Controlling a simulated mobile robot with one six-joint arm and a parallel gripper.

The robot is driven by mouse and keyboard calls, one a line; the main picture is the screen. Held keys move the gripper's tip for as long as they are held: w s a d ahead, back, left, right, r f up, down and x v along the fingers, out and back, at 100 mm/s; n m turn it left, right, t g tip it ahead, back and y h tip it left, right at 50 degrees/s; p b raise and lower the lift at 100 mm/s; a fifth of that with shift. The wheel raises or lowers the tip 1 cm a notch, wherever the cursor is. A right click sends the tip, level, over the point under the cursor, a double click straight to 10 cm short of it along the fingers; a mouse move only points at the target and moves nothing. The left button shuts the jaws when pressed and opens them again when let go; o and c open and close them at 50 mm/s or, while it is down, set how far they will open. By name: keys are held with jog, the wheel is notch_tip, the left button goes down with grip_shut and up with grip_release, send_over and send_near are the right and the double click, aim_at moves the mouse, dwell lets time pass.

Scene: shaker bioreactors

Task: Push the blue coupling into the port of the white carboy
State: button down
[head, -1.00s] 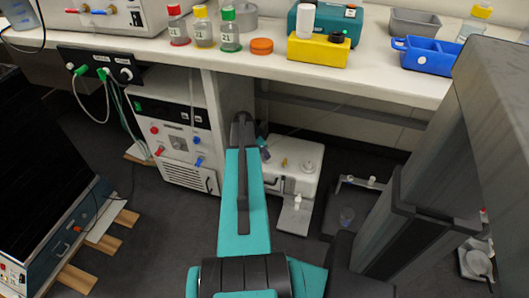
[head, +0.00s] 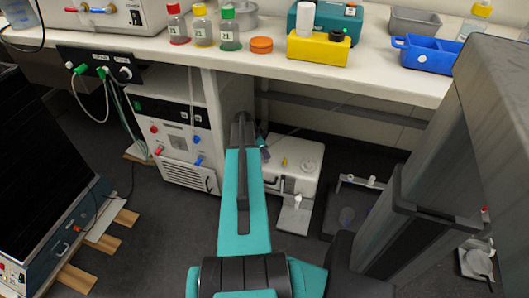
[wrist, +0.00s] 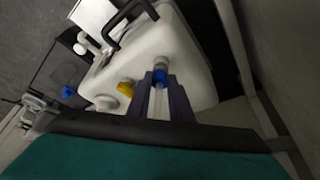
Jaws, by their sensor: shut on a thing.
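The white carboy (head: 308,184) stands on the floor under the bench. It fills the upper middle of the wrist view (wrist: 190,62), with a black handle, a yellow fitting (wrist: 126,88) and a white cap (wrist: 104,102) on it. My gripper (wrist: 160,84) is shut on the blue coupling (wrist: 161,77), with a clear tube running back between the fingers. The coupling's front end is close against a whitish part at the carboy; I cannot tell whether it is seated in the port. In the head view my arm hides most of the gripper and the coupling.
The bench top (head: 400,82) overhangs the carboy. A control unit (head: 180,135) with red and blue fittings stands left of my arm. A dark tray (head: 345,220) lies on the floor right of the carboy. Another blue thing (wrist: 70,91) shows in the wrist view.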

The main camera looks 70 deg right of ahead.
jog(key=shift+f, duration=0.25)
dwell(0.3)
jog(key=c, duration=1.5)
grip_release()
jog(key=shift+r, duration=0.1)
notch_tip(320, 180, up, 3)
jog(key=shift+r+p, duration=0.15)
jog(key=shift+p, duration=0.15)
jog(key=shift+s+a+r+p, duration=0.25)
jog(key=shift+s+a, duration=0.75)
jog(key=shift+a, duration=1.45)
jog(key=shift+s+a+r+p, duration=0.25)
jog(key=shift+s+a, duration=0.8)
jog(key=shift+a, duration=1.45)
jog(key=shift+s+a+r+p, duration=0.2)
jog(key=shift+s+a, duration=0.8)
jog(key=shift+a, duration=1.45)
